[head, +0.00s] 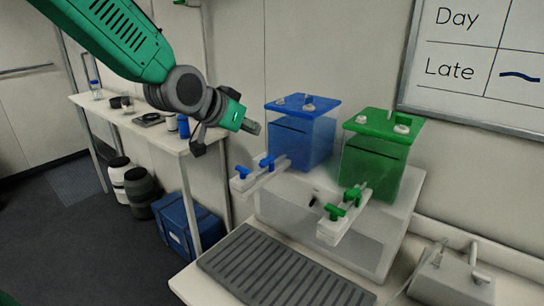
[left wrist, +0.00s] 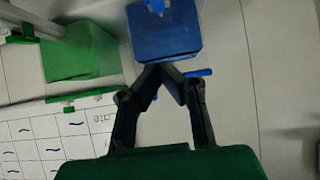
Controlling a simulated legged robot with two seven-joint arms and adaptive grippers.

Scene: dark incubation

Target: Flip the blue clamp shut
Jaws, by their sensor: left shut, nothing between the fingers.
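A blue tank (head: 308,145) with a flat blue lid (head: 318,105) stands on a pale box. In front of it, a pale bar carries two small blue T-shaped pieces, the nearer one (head: 243,171) at the bar's end and the other (head: 267,161) closer to the tank. I cannot tell which is the clamp or how it is set. My left gripper (head: 251,127) is in the air left of the blue lid, shut and empty. In the left wrist view its fingertips (left wrist: 160,68) meet in front of the blue tank (left wrist: 166,38) and hide part of the lid (left wrist: 199,73). My right gripper is not in view.
A green tank (head: 373,160) with green T-pieces (head: 352,195) stands right of the blue one. A grey ribbed tray (head: 285,270) lies in front. A side bench (head: 150,130) with small items stands left, with a blue crate (head: 187,225) beneath. A wall board (head: 480,65) hangs behind.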

